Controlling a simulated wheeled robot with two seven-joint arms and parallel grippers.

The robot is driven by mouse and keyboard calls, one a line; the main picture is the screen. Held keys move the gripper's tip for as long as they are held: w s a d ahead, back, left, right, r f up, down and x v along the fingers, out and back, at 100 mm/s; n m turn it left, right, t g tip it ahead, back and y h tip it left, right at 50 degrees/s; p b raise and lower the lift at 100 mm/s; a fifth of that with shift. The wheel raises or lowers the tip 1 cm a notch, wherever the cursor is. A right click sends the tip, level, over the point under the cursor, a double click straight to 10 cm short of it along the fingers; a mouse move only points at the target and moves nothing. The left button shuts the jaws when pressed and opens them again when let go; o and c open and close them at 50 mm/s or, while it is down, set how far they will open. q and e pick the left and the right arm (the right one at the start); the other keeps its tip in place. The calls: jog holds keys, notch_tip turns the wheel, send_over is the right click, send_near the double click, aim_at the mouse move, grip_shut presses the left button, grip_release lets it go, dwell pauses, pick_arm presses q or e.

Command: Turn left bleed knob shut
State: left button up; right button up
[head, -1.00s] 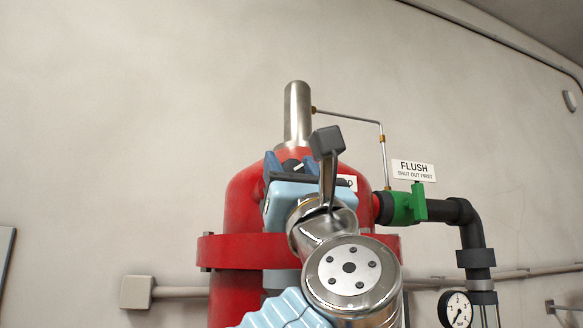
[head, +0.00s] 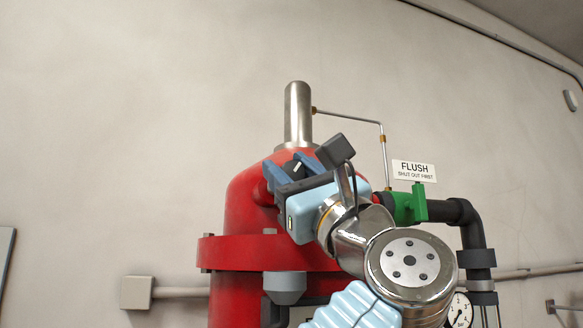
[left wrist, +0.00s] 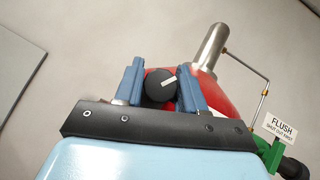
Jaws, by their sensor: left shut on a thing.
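The bleed knob is a black round knob (left wrist: 160,84) with a white pointer line, on the red tank's upper front. In the left wrist view it sits between the two blue fingers of my left gripper (left wrist: 160,88), which is shut on it. The pointer line tilts up to the right in that view. In the head view the knob (head: 296,168) shows partly between the fingertips of my left gripper (head: 284,174). The gripper's body hides part of the tank behind it. My right gripper is in neither view.
The red tank (head: 240,225) has a wide flange and a steel pipe (head: 298,115) on top. To the right are a green valve handle (head: 419,203), a FLUSH sign (head: 414,170), dark piping and a gauge (head: 459,310).

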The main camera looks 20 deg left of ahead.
pick_arm(q)
jog(key=n+g+p, duration=0.1)
jog(key=n+g, duration=0.1)
jog(key=n+g+y+p, duration=0.1)
jog(key=n+g, duration=0.1)
jog(key=n, duration=0.1)
jog(key=shift+r, duration=0.2)
jog(key=n+g+p, duration=0.2)
jog(key=n+g, duration=0.1)
jog(key=n, duration=0.1)
jog(key=shift+f+g+p, duration=0.1)
jog(key=shift+g+p, duration=0.2)
jog(key=shift+g, duration=0.1)
jog(key=shift+f+n+g+p, duration=0.15)
jog(key=shift+n+g+p, duration=0.35)
jog(key=shift+n, duration=0.4)
jog(key=o, duration=1)
jog(key=shift+c, duration=0.2)
jog(key=v, duration=1.3)
jog(key=shift+s+d, duration=0.2)
jog(key=shift+d, duration=0.2)
